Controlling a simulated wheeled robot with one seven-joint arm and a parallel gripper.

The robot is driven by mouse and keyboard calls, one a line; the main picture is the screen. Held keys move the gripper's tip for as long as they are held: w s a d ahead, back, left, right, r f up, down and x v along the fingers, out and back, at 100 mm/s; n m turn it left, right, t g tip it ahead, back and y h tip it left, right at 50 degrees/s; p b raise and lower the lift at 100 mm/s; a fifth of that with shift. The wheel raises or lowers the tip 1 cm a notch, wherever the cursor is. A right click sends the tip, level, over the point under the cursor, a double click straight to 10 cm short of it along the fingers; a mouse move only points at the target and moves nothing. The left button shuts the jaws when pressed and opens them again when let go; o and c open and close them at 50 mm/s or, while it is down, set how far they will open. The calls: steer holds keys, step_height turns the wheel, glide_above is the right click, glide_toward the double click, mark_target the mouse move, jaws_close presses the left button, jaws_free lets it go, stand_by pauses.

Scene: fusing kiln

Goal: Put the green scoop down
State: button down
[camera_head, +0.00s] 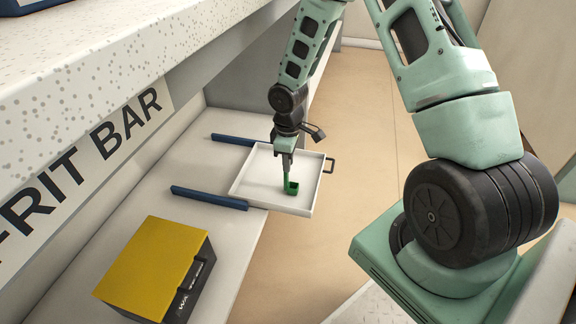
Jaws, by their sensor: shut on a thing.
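The green scoop (292,187) is upright, its small square cup low and its handle rising to my gripper (287,152). My gripper points down and is shut on the scoop's handle. The scoop is over the white tray (256,189), right of its middle. I cannot tell whether the cup touches the tray floor or hangs just above it. The tray is shallow and square with low rims and a dark handle (330,163) on its right side. Nothing else shows in the tray.
Two blue rails (208,198) run from the lower shelf (195,160) to the tray. A yellow-topped dark box (152,268) stands on that shelf at the front. The speckled counter (120,45) with a FRIT BAR sign overhangs on the left. Open floor (350,130) lies to the right.

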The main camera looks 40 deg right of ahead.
steer(key=shift+f, duration=0.2)
steer(key=c, duration=1.3)
jaws_free()
step_height(320, 180, up, 8)
steer(key=p, duration=0.4)
steer(key=shift+f, duration=0.1)
